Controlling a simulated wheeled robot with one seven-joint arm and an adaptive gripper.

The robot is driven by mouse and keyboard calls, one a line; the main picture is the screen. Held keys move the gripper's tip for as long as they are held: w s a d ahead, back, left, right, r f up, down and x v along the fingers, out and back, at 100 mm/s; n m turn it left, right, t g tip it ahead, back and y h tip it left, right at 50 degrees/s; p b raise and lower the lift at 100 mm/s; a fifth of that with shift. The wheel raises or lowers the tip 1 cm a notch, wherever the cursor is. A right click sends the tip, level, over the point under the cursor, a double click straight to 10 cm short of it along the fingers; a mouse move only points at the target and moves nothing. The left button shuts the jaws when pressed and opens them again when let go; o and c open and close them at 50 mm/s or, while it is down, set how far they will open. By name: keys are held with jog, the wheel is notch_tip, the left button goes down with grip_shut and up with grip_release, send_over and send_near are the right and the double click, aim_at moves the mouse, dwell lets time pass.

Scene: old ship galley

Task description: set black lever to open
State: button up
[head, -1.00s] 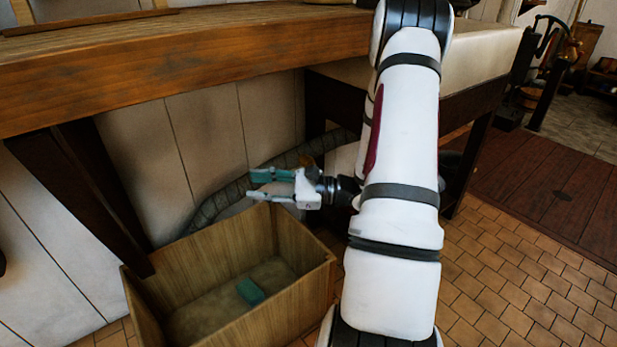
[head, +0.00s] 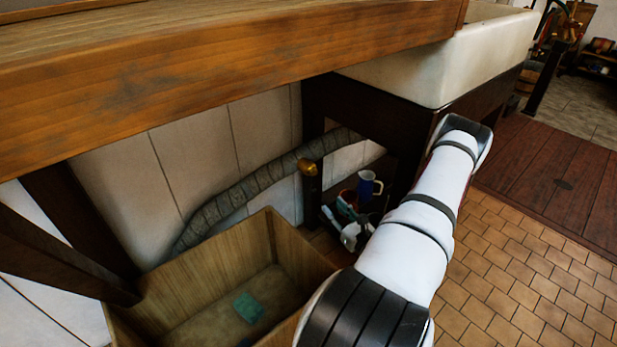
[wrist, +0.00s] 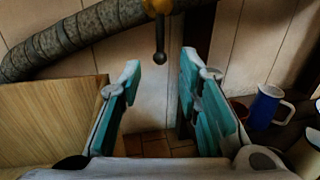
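The black lever (wrist: 160,42) hangs straight down in the wrist view and ends in a small ball. It is fixed to a brass-yellow fitting (wrist: 157,6) on the ribbed grey pipe (wrist: 75,42). The brass fitting also shows in the head view (head: 309,167), where I cannot clearly make out the lever. My gripper (wrist: 160,70) is open, with teal pads on both fingers and nothing between them. In the wrist picture the lever's ball lies between the fingertips, near their upper edge. I cannot tell the depth between them.
A wooden box (head: 222,262) holding a teal block (head: 249,307) stands at left. A thick wooden counter (head: 220,70) overhangs the space. A blue mug (head: 368,186) stands right of the gripper, close to a dark post. Tiled floor (head: 500,280) is clear at right.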

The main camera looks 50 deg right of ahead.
aim_at(314, 185)
jog(key=b+x, duration=0.4)
jog(key=x, duration=1)
jog(key=shift+b, duration=0.3)
grip_shut()
jog(key=shift+s, duration=0.1)
